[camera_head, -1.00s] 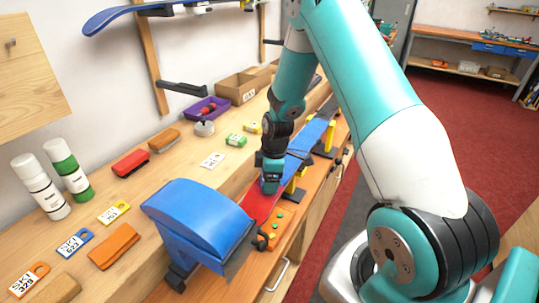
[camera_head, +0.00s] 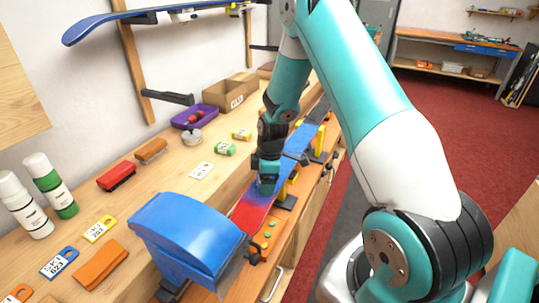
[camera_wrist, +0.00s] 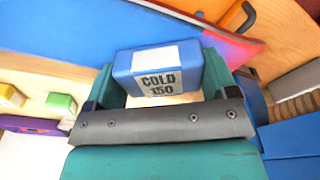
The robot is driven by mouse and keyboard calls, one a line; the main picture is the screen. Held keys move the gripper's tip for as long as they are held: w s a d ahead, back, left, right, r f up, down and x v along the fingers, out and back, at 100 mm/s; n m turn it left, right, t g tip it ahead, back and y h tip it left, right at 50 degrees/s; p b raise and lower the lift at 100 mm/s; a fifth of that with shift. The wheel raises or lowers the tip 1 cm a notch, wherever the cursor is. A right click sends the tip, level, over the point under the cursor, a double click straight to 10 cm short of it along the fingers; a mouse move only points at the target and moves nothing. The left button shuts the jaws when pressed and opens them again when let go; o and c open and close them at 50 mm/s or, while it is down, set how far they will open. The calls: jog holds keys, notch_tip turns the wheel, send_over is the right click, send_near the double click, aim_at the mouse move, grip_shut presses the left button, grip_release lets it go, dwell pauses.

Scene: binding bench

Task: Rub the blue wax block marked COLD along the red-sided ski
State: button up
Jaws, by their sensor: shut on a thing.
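My gripper (camera_head: 268,182) is shut on the blue wax block, low over the ski on the bench. In the wrist view the block (camera_wrist: 160,70) sits between the fingers, its label reading COLD 150. The gripper hides the block in the head view.
Yellow-and-black supports (camera_head: 319,143) stand along the ski. Green (camera_head: 225,149) and yellow (camera_head: 241,134) blocks, a purple tray (camera_head: 193,117) and numbered tags (camera_head: 60,263) lie left. Another blue ski (camera_head: 115,26) is racked above.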

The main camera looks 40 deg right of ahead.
jog(key=r+p, duration=0.2)
jog(key=r, duration=0.2)
jog(key=r+p, duration=0.2)
jog(key=r, duration=0.2)
jog(key=shift+s+a+r, duration=0.1)
jog(key=shift+a, duration=0.1)
